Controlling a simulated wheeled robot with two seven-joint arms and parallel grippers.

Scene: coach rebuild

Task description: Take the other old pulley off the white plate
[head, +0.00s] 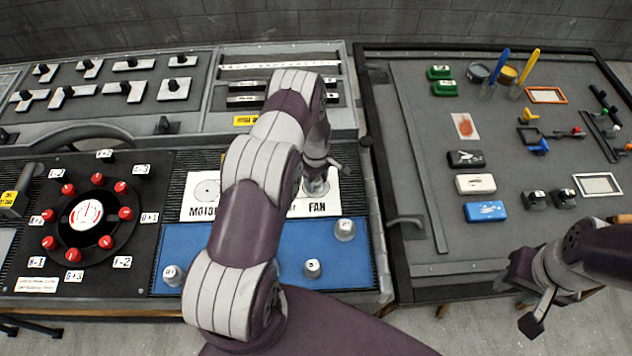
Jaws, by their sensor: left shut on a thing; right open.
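The white plate (196,208) is marked MOTOR on its left part and FAN on its right part, and my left arm hides its middle. My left gripper (318,178) is over the FAN part, shut on a grey metal pulley (316,188). I cannot tell whether the pulley still touches the plate. A printed circle shows on the MOTOR part, with no pulley on its visible area. My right gripper (526,294) is open and empty at the front of the right-hand bench.
The blue mat (240,240) in front of the plate bears grey pulleys at its right (345,230), front middle (312,268) and left (173,275). A black dial panel with red knobs (86,215) lies to the left. The right bench (440,130) holds paints, blocks and small parts.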

